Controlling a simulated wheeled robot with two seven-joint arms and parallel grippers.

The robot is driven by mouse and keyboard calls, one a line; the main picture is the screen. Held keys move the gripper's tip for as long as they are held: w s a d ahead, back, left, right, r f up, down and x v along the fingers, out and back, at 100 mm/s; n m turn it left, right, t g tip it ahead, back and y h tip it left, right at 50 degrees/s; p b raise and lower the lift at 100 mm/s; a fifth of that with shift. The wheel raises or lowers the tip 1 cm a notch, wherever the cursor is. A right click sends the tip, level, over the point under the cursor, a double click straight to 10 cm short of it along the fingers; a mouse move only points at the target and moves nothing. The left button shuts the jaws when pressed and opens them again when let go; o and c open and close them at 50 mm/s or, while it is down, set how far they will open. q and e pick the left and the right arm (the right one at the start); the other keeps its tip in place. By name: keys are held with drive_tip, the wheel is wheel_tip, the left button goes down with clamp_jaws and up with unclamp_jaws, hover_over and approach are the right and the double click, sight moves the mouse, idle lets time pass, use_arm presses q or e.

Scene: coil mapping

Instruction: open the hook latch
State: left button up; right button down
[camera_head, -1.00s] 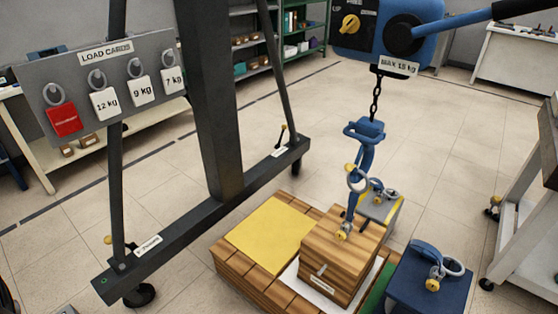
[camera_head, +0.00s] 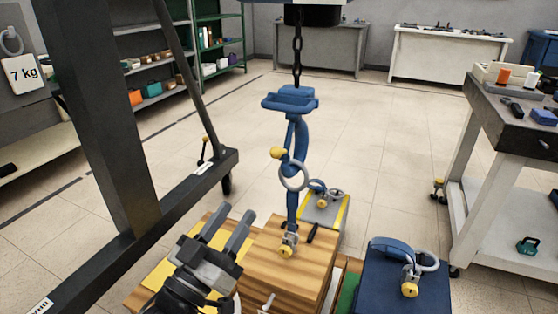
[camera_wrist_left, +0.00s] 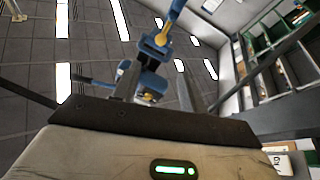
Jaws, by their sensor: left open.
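The blue hook (camera_head: 299,140) hangs from a chain below the hoist, with its yellow latch piece (camera_head: 278,153) on its left side. A metal ring (camera_head: 293,177) sits at the hook's lower end, above a blue strap that runs down to a wooden block (camera_head: 290,262). My left gripper (camera_head: 234,213) is open and empty, below and left of the hook, with its fingers pointing up. It is apart from the hook. The left wrist view looks up at the blue hook (camera_wrist_left: 152,55) beyond the fingers (camera_wrist_left: 158,82). My right gripper is out of view.
A dark gantry post (camera_head: 105,130) stands at the left. A blue weight (camera_head: 405,285) with a shackle is to the right of the wooden block. A grey weight (camera_head: 325,212) is behind it. A white cart (camera_head: 500,190) stands at the right. The floor behind the hook is clear.

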sight(273, 157)
use_arm(q)
drive_tip(key=x, duration=1.6)
drive_tip(key=shift+w+f+b, duration=0.1)
drive_tip(key=shift+f+b, duration=0.1)
drive_tip(key=shift+b, duration=0.15)
clamp_jaws()
